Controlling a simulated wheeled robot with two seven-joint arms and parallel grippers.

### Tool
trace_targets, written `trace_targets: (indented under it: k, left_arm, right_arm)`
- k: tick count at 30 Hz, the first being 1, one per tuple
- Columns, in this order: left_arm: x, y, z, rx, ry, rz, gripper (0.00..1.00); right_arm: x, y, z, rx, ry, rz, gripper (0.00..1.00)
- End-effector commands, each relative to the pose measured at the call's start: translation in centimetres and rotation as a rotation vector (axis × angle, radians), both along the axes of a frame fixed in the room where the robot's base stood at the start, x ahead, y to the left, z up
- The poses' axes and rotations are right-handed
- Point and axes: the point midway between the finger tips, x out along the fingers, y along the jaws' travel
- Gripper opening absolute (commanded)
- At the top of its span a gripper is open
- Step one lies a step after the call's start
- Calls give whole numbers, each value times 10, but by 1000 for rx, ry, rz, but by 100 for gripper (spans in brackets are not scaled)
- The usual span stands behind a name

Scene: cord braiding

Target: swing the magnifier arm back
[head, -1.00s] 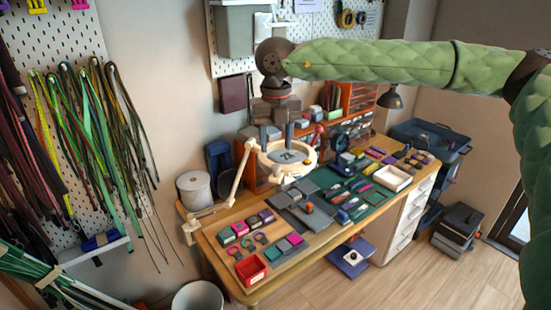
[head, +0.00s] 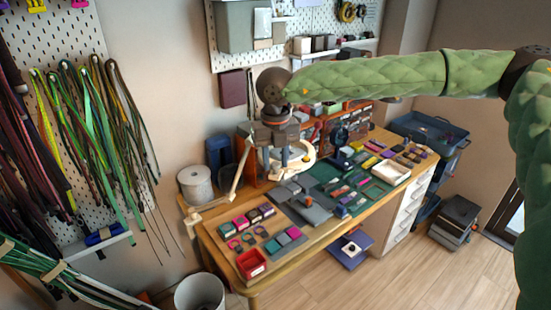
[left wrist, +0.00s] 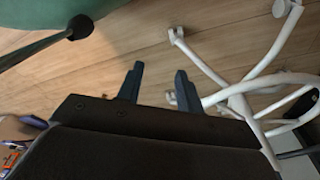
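The magnifier is a cream ring on a jointed arm (head: 236,182), clamped at the bench's left edge. Its ring (head: 309,160) hangs over the back of the bench, partly hidden by my right gripper (head: 275,162). That gripper points down at the ring's left side, its fingers apart. Whether it touches the ring cannot be told. My left gripper (left wrist: 158,84) shows in the left wrist view, open and empty above the floor. It is not in the head view.
Cords hang on the left pegboard. A white wheeled base (left wrist: 240,105) stands near my left gripper.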

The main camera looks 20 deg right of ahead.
Motion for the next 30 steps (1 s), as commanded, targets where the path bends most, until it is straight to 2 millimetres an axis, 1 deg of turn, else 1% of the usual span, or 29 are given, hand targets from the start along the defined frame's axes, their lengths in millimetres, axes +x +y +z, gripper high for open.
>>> trace_targets:
  k: [1, 4, 5, 11, 16, 18, 23, 26, 30]
  left_arm:
    - [0, 0, 0, 0, 0, 0, 36]
    - [-1, 0, 0, 0, 1, 1, 36]
    - [-1, 1, 0, 0, 1, 1, 36]
    - [-2, 1, -1, 0, 3, 1, 36]
    - [0, -1, -1, 2, 15, 2, 36]
    - [10, -7, 12, -6, 7, 3, 36]
    - [17, -16, 31, -14, 21, 8, 36]
    - [22, -22, 48, -19, 33, 12, 36]
    - [28, -30, 78, -28, 51, 17, 36]
  right_arm:
    - [0, 0, 0, 0, 0, 0, 23]
    - [0, 0, 0, 0, 0, 0, 4]
    - [0, 0, 0, 0, 0, 0, 0]
    - [1, -1, 0, 0, 0, 2, 0]
    - [6, -7, -1, 1, 0, 19, 0]
    - [10, -12, -3, 2, 0, 34, 0]
    - [27, -30, -4, 2, 0, 88, 0]
    - [42, -44, -5, 2, 0, 135, 0]
    - [66, -64, -5, 2, 0, 211, 0]
